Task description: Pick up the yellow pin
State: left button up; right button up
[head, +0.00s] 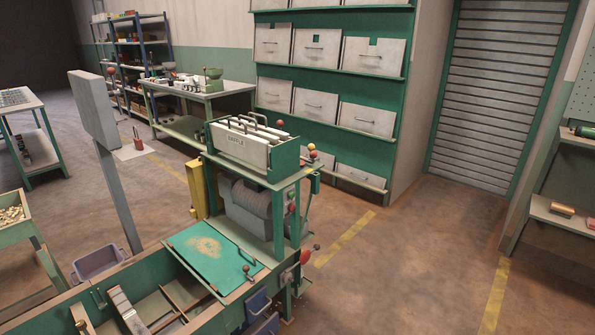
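I cannot make out anything that is clearly the yellow pin. The yellow things in sight are a tall yellow post or panel (196,190) beside the green machine frame and a small yellow-orange knob (311,147) just above a red knob (314,155) at the frame's top right corner. A short gold-brown cylinder (562,209) lies on the shelf at the far right. Neither of my grippers shows in the head view.
A green bench with an open compartmented trough (130,312) and a green lid (214,252) fills the lower left. A rack of white plates (240,146) sits on the green frame. A grey panel on a post (93,108) stands left. The floor (410,260) at right is clear.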

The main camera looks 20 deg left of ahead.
aim_at(311, 147)
jog(key=z, duration=1)
jog(key=i, duration=2.1)
jog(key=u, duration=1.5)
jog(key=i, duration=0.8)
jog(key=u, duration=0.8)
